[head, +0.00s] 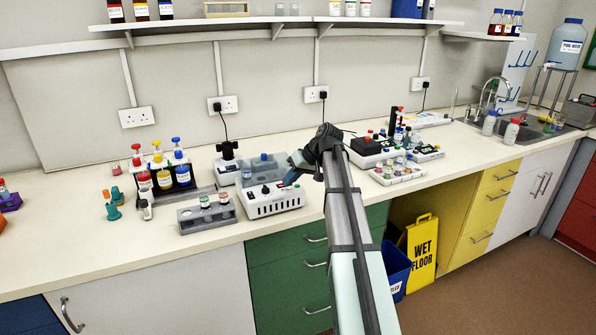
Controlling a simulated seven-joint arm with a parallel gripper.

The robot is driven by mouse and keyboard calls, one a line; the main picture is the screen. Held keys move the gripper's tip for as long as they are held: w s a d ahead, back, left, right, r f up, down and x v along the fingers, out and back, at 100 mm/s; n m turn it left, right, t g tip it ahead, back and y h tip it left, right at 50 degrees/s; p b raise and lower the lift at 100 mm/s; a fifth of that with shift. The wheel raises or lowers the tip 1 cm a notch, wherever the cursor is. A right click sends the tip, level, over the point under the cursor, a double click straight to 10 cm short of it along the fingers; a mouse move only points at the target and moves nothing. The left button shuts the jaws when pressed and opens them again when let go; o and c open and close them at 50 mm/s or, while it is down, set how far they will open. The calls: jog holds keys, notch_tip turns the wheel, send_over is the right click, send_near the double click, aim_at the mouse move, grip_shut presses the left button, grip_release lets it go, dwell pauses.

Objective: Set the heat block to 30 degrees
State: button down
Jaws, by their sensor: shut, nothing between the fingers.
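A white box-shaped unit with vent slots along its front (273,209), which looks like the heat block, stands near the front of the bench, left of my arm. A small red spot and a dark panel show on its top, too small to read any setting. My gripper (290,180) is low over the right part of this unit, pointing down and left. Its fingers are shut and empty. I cannot tell whether they touch the unit. My wrist and arm hide part of the bench just to the right.
A grey rack with capped tubes (207,214) stands close on the left, with a rack of red, yellow and blue bottles (164,172) behind it. A translucent grey-blue box (263,168) stands behind the unit. Several devices and a white tube tray (397,173) are on the right.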

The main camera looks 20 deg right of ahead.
aim_at(269, 191)
jog(key=a, duration=0.1)
jog(key=a+f, duration=0.1)
jog(key=a, duration=0.1)
jog(key=shift+w+a+f, duration=0.1)
jog(key=shift+w+f, duration=0.1)
jog(key=shift+w, duration=0.05)
jog(key=shift+a, duration=0.8)
jog(key=shift+a, duration=0.25)
